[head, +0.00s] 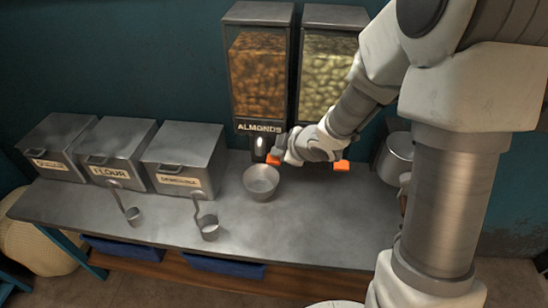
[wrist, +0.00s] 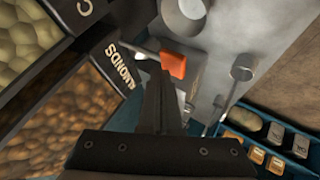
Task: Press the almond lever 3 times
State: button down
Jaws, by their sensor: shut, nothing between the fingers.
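The almond dispenser (head: 259,75) stands against the wall, with nuts behind its clear front and an ALMONDS label. It also fills the left of the wrist view (wrist: 50,120). Its orange lever tip (head: 273,160) shows below the dispenser, partly covered by my gripper. In the wrist view the orange lever (wrist: 173,65) sits on a pale rod, right by my fingertips. My gripper (head: 277,150) is shut and empty, its dark fingers (wrist: 158,85) together beside the lever. I cannot tell whether they touch it. A metal bowl (head: 262,182) stands on the counter below.
A second dispenser (head: 328,75) stands to the right, with its own orange lever (head: 342,166). A metal pot (head: 397,155) is at the right. Labelled metal bins (head: 185,160) line the left, with two measuring cups (head: 209,229) (head: 133,216) in front. The front counter is clear.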

jog(key=shift+f+b, duration=1.15)
jog(key=shift+f, duration=0.2)
dwell(0.7)
jog(key=shift+r, duration=0.1)
jog(key=shift+r+p, duration=1.65)
jog(key=shift+p, duration=0.05)
jog(key=shift+r, duration=0.1)
notch_tip(320, 180, up, 5)
jog(key=p, duration=0.5)
jog(key=shift+d, duration=0.15)
dwell(1.8)
